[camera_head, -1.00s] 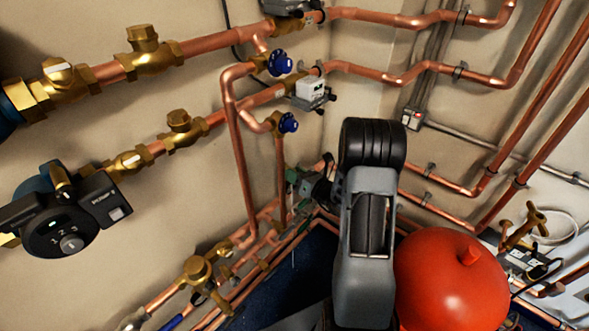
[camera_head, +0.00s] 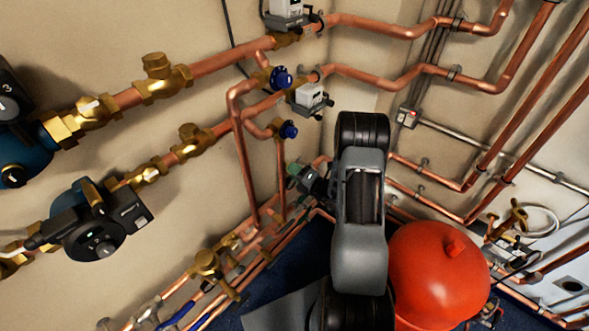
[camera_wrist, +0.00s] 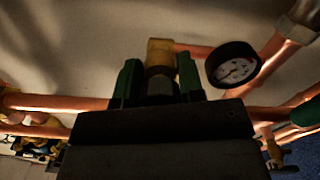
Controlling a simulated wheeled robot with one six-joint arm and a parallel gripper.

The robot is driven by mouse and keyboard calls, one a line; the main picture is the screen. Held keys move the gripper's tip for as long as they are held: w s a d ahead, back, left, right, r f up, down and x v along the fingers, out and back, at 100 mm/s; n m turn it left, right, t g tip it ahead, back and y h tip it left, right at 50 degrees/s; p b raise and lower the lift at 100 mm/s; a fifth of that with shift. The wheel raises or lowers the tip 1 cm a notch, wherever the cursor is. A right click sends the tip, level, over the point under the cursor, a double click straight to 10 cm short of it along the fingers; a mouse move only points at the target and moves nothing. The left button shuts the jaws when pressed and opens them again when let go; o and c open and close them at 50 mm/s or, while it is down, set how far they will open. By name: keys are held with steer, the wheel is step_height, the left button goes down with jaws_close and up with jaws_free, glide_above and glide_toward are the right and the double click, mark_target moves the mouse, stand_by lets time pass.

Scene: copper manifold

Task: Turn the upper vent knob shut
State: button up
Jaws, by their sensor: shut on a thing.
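My gripper (camera_wrist: 158,80) shows in the wrist view with its two green fingers on either side of a short brass, knob-like fitting (camera_wrist: 160,53), shut on it. The fitting's near end is dark between the fingers. In the head view my gripper (camera_head: 294,174) is small and partly hidden, low by the corner pipes, and what it holds is not visible there. Two blue knobs sit on the copper pipes above it, an upper one (camera_head: 281,77) and a lower one (camera_head: 288,130); the gripper is apart from both. I cannot tell which part is the upper vent knob.
A round gauge (camera_wrist: 233,66) is close to the right finger in the wrist view. Copper pipes (camera_wrist: 55,102) run beside the gripper. A red tank (camera_head: 437,278) stands right of my arm. A pump (camera_head: 95,232) and brass valves line the left wall.

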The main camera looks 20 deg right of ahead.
steer(key=shift+m+p, duration=0.35)
steer(key=shift+m, duration=0.25)
steer(key=shift+f, duration=0.1)
steer(key=o, duration=0.9)
steer(key=v, duration=1.4)
steer(key=shift+w, duration=0.1)
